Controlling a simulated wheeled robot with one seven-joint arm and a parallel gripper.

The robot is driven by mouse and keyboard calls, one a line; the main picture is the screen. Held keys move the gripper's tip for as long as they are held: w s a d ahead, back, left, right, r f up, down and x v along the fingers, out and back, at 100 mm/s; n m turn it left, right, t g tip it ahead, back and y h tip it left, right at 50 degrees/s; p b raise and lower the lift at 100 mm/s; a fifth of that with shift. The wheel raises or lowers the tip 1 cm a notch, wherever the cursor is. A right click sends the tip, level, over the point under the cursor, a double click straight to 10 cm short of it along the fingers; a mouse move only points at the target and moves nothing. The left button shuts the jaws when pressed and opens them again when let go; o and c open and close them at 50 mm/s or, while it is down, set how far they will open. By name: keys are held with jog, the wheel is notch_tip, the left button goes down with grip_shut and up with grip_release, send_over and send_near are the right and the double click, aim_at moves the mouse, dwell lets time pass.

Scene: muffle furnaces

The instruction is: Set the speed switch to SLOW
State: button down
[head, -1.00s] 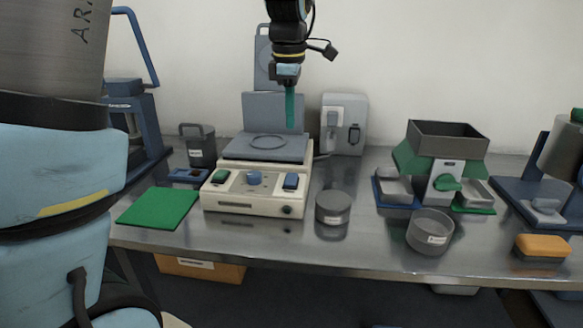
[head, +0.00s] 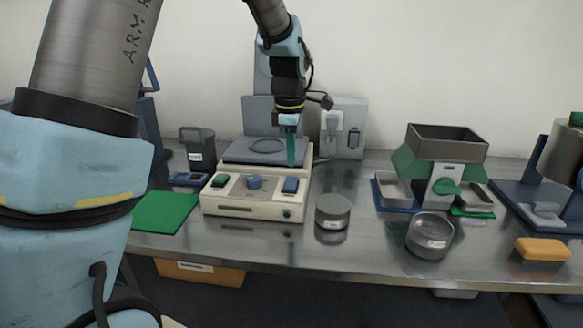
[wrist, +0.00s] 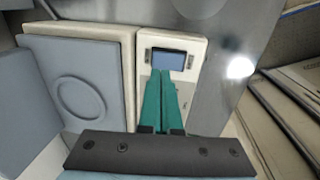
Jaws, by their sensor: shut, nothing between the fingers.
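A grey plate (head: 265,150) with a ring covers the device's rear. A grey dish (head: 429,234) and an orange block (head: 542,250) lie farther right.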

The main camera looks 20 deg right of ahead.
aim_at(291, 180)
jog(key=shift+w+d+f+p, duration=0.1)
jog(key=shift+w+f+p, duration=0.1)
jog(key=shift+f, duration=0.9)
jog(key=shift+w+d+f+p, duration=0.1)
jog(key=shift+f+p, duration=0.1)
jog(key=shift+f, duration=0.9)
jog(key=shift+p, duration=0.3)
jog(key=shift+g+p, duration=0.3)
jog(key=shift+p, duration=0.15)
jog(key=shift+f, duration=0.25)
jog(key=shift+a, duration=0.1)
jog(key=shift+s+a+r, duration=0.15)
jog(key=shift+s+a, duration=0.2)
jog(key=shift+s, duration=0.35)
